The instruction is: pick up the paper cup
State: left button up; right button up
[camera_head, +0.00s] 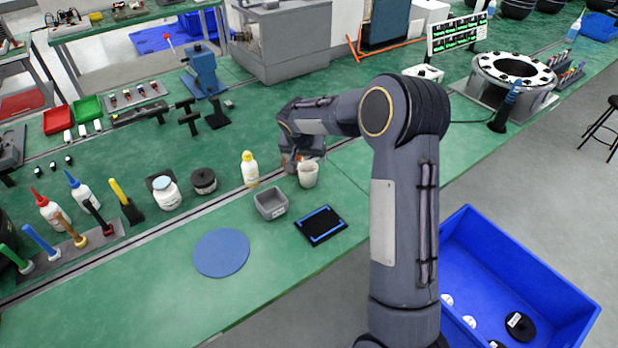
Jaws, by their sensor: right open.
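The paper cup (308,176) is a small whitish cup standing upright on the green bench, near the middle of the view. My right arm reaches over the bench from the right, and my right gripper (291,163) is low at the cup's left and far side. The gripper is open; its fingers are small and partly hidden by the wrist and the cup, so I cannot tell whether they touch the cup. My left gripper is not in view.
A grey square bin (270,204), a black tray with blue edges (321,226) and a blue round mat (221,253) lie in front of the cup. A yellow-capped bottle (249,168) stands to its left. A blue crate (455,237) is below the bench at right.

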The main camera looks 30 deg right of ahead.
aim_at(307, 164)
jog(key=p+x, duration=0.2)
jog(key=x, duration=0.4)
jog(key=shift+d+r, duration=0.1)
jog(key=shift+d, duration=0.05)
jog(key=c, duration=1.3)
